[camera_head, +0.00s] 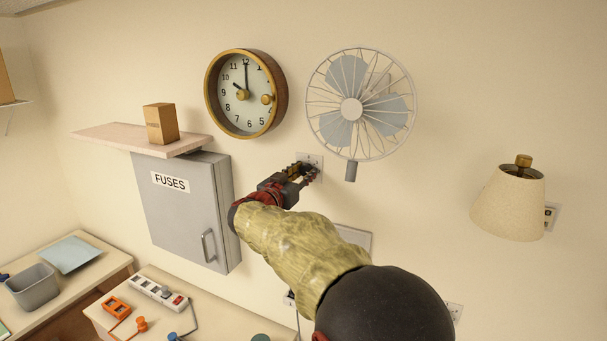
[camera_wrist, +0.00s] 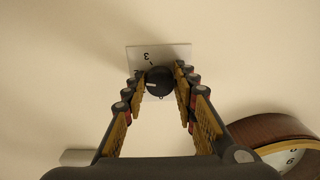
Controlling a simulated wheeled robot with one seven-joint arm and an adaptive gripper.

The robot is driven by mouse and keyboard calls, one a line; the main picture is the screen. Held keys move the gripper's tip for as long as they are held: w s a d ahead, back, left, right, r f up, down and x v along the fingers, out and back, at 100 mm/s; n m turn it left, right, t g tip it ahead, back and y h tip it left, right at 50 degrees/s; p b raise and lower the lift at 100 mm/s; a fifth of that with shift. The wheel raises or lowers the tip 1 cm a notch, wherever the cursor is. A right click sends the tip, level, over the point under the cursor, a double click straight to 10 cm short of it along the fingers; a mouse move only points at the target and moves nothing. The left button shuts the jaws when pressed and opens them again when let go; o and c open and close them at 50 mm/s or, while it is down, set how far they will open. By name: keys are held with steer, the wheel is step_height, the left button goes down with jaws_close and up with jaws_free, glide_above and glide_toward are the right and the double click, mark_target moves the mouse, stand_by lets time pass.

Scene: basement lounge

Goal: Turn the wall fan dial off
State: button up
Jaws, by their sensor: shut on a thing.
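The wall fan dial (camera_wrist: 160,84) is a round dark knob on a small white wall plate (camera_wrist: 172,55). In the wrist view the plate appears upside down, with a 3 readable near its top edge; other marks are partly hidden. A pale pointer line on the dial points toward the left of that view. My gripper (camera_wrist: 160,77) has its fingers on both sides of the dial and is shut on it. In the head view my gripper (camera_head: 309,172) covers most of the plate (camera_head: 317,161). The wall fan (camera_head: 351,109) hangs just above right of the plate.
A round clock (camera_head: 267,85) hangs above left. A shelf (camera_head: 105,135) bears a small box (camera_head: 161,124) over a grey fuse cabinet (camera_head: 180,205), close left of my arm. A lamp (camera_head: 510,203) is on the right. Below is a table (camera_head: 100,316) with several small items.

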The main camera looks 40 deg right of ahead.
steer(key=c, duration=0.4)
